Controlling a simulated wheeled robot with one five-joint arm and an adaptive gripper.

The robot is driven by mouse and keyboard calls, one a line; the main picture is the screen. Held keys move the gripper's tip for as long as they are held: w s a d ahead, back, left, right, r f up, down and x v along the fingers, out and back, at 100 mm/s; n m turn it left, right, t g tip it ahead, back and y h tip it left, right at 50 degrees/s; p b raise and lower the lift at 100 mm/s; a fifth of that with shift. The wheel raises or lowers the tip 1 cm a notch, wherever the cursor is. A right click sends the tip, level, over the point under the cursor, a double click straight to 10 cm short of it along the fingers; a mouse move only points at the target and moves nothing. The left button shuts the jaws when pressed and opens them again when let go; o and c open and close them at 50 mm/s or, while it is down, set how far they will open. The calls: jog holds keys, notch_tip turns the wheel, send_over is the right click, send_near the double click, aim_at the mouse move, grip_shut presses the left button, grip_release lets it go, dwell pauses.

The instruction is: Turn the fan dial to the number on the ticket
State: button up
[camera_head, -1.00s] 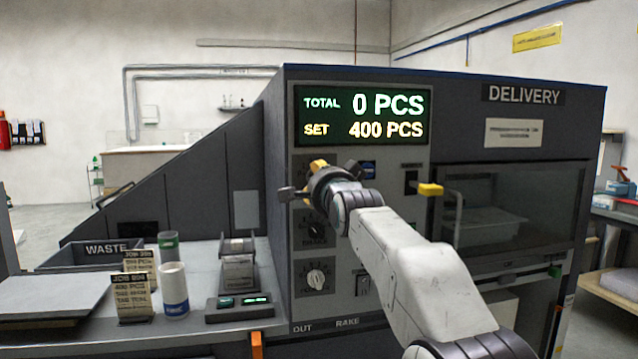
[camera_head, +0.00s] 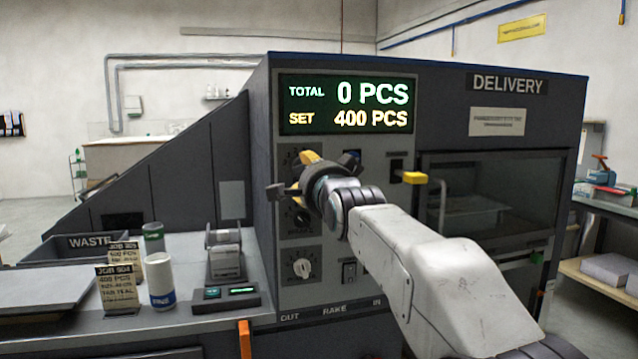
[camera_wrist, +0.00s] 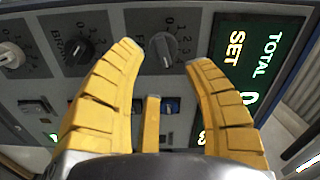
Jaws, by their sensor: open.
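A dark panel (camera_head: 345,290) carries a column of dials. In the wrist view the top dial (camera_wrist: 163,50), with numbers around it, sits between and beyond my yellow fingertips; no contact is visible. The middle dial (camera_wrist: 79,51) is beside it, and a pale-faced dial (camera_wrist: 11,57) is at the left edge. The head view shows the low dial (camera_head: 303,267) clearly, while my gripper (camera_head: 302,172) covers the top dial. My gripper is open and empty. The front ticket (camera_head: 117,290) reads 400 PCS; its lower lines are too small to read surely.
A display (camera_head: 347,105) reads TOTAL 0 PCS, SET 400 PCS. A yellow-tipped handle (camera_head: 413,178) juts from the panel right of my gripper.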

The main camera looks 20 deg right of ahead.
jog(key=s, duration=0.6)
jog(key=shift+s, duration=0.25)
jog(key=s+f+n+g, duration=0.35)
jog(key=f+n, duration=0.25)
jog(key=f, duration=0.4)
jog(key=s+f+n+g, duration=0.2)
jog(key=f+n+g, duration=0.3)
jog(key=f, duration=0.6)
jog(key=s+f+n+g, duration=0.1)
jog(key=s+f+g, duration=0.2)
jog(key=s+f, duration=0.45)
jog(key=s+f+n+g, duration=0.2)
jog(key=s+f, duration=0.3)
jog(key=s, duration=0.5)
jog(key=s+f+n+g, duration=0.1)
jog(key=s+f+g, duration=0.2)
jog(key=s+f, duration=0.45)
notch_tip(320, 180, up, 20)
jog(key=s+t+p, duration=0.2)
jog(key=p, duration=1.3)
